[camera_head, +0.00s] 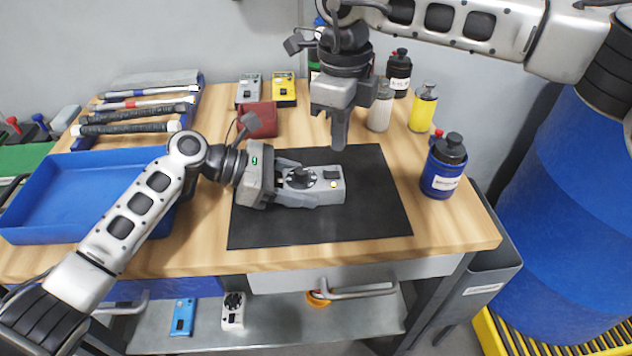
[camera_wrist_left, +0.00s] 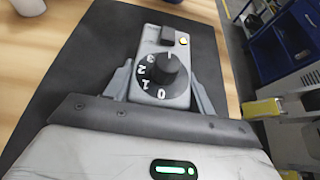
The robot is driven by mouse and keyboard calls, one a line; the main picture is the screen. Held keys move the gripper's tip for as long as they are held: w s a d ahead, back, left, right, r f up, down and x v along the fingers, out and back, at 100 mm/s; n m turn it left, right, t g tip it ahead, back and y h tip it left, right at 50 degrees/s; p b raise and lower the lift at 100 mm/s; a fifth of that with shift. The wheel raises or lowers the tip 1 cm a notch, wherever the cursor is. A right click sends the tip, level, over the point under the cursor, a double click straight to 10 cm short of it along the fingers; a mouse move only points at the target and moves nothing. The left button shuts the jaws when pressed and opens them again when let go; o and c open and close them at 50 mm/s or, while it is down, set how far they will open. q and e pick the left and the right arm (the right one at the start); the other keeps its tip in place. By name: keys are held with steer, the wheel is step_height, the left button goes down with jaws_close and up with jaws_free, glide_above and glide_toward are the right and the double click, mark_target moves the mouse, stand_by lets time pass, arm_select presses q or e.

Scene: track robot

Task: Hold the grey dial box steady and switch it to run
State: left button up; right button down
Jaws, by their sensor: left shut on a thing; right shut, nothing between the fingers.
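The grey dial box (camera_head: 335,174) lies on the black mat (camera_head: 385,220). It also shows in the left wrist view (camera_wrist_left: 182,98), with a black dial (camera_wrist_left: 165,75) marked 0, 1, 2, 3, a dark square part (camera_wrist_left: 174,36) and a small yellow light (camera_wrist_left: 184,41). The dial's white pointer line is at the far side, away from the numbers 0 to 2. My left gripper (camera_head: 297,183) is shut on the box's sides from the left. My right gripper (camera_head: 339,140) is shut and empty, pointing down above the mat's back edge, behind the box and apart from it.
Bottles, among them a blue one (camera_head: 442,168) and a yellow one (camera_head: 423,108), stand at the right. A dark red case (camera_head: 262,119), a grey box (camera_head: 249,88) and a yellow box (camera_head: 283,89) stand behind the mat. A blue tray (camera_head: 60,231) is at the left.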

arm_select(q)
steer(key=o, duration=1.4)
steer(key=shift+c, duration=0.2)
steer(key=shift+a, duration=0.1)
